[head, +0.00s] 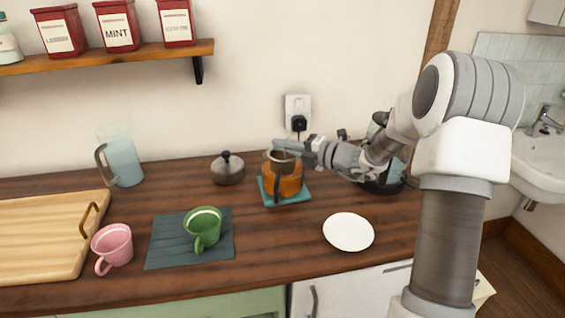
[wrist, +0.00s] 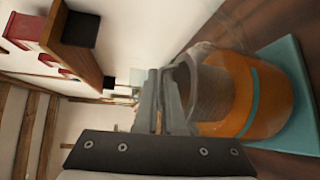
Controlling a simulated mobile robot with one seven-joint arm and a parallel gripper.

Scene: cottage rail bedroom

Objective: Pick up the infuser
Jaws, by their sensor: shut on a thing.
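The infuser is a grey mesh basket (head: 281,157) sitting in the mouth of an orange teapot (head: 288,185). In the wrist view the infuser (wrist: 211,93) shows as a grey cylinder with its wall inside the orange pot (wrist: 262,95). My gripper (head: 288,148) reaches in from the right at the pot's mouth. In the wrist view its fingers (wrist: 166,95) are close together at the infuser's rim, shut on it. The infuser's lower part is hidden by the pot. The pot stands on a teal mat (head: 303,197).
A dark lid (head: 228,170) lies left of the pot. A white plate (head: 348,232) is in front. A green mug (head: 203,228) on a dark cloth (head: 163,250), a pink mug (head: 112,245), a board (head: 40,240) and a glass jug (head: 126,160) stand left. A shelf (head: 120,55) is above.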

